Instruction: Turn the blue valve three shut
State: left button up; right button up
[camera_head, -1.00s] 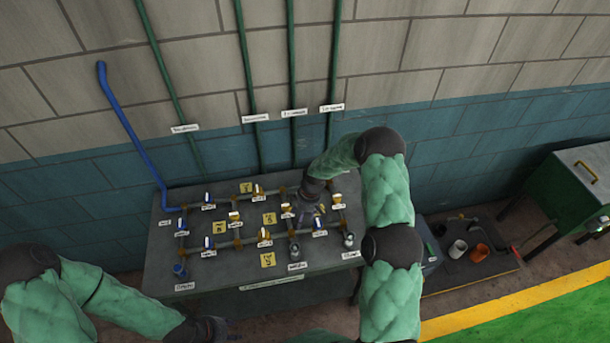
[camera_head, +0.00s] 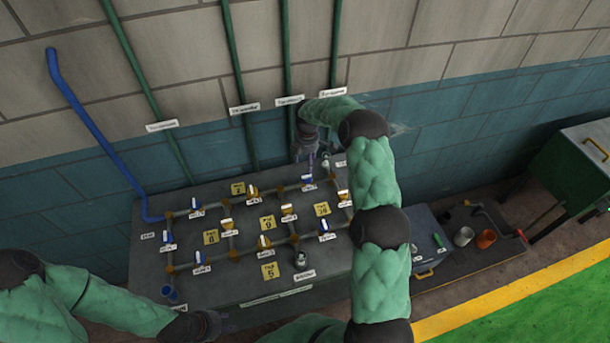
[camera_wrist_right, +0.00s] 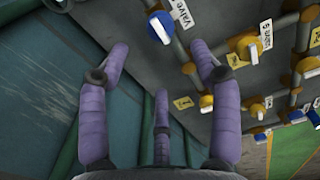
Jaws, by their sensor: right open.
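A grey panel (camera_head: 225,285) carries pipes with several blue-handled and yellow-handled valves. A blue valve (camera_head: 308,182) sits near its back right, just below my right gripper (camera_head: 316,160). The right wrist view shows a blue valve (camera_wrist_right: 160,27) with a white handle part, ahead of the spread purple fingers of my right gripper (camera_wrist_right: 160,62). The fingers are open, empty and apart from it. Its label is cut off, so I cannot read a number. Other blue valves are at the left (camera_head: 196,204) and front right (camera_head: 327,228). My left gripper (camera_head: 208,325) is low by the panel's front edge, its fingers unclear.
Yellow-handled valves (camera_head: 264,242) and yellow tags stand among the pipes. Green pipes (camera_head: 236,80) and a blue pipe (camera_head: 95,130) run up the wall behind.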

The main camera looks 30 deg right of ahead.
aim_at(307, 176)
notch_tip(307, 176, down, 10)
jog(key=shift+r+p, duration=0.25)
jog(key=shift+p, duration=0.1)
jog(key=c, duration=1.2)
